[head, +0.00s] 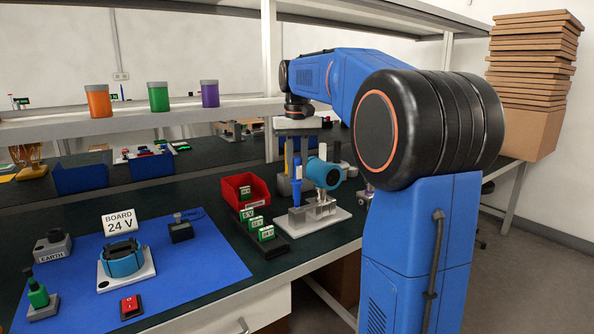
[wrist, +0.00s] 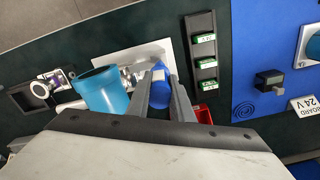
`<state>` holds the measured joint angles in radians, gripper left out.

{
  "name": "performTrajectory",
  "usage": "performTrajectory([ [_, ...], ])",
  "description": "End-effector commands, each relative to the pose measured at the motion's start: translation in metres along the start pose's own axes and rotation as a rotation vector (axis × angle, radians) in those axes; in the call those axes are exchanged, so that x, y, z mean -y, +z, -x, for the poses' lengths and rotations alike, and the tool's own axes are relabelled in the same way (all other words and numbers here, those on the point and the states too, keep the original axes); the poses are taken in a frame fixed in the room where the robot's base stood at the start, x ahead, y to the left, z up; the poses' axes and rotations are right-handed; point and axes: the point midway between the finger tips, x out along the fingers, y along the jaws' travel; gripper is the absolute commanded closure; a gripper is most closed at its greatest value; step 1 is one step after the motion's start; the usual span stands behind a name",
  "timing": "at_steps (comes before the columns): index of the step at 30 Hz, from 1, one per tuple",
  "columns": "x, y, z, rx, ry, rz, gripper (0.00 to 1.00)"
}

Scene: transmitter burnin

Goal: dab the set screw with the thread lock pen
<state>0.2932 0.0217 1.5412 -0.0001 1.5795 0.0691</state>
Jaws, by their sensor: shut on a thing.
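My gripper (head: 296,172) points down at the workbench and is shut on a blue pen (head: 297,188), which hangs upright. In the wrist view the pen (wrist: 160,88) sits between the two grey fingers. Right beside it is a teal cylindrical transmitter housing (head: 323,174) on a metal fixture with a pale base plate (head: 337,219); the housing also shows in the wrist view (wrist: 103,93). The pen's lower end is close to the fixture's metal block; I cannot tell whether they touch. The set screw is too small or hidden to make out.
A red bin (head: 246,187) and a black rack (head: 272,247) with green modules stand left of the fixture. A blue mat (head: 190,262) further left holds a teal round unit (head: 123,262), a red switch (head: 131,307) and a "BOARD 24 V" sign (head: 119,220). A shelf (head: 200,116) runs behind.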

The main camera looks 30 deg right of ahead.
Motion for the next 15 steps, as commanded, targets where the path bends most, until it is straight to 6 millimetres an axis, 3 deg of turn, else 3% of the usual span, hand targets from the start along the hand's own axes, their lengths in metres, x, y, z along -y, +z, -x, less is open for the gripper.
performTrajectory([
  [15,0.0,0.0,0.034,-0.001,0.0,0.0,1.0],
])
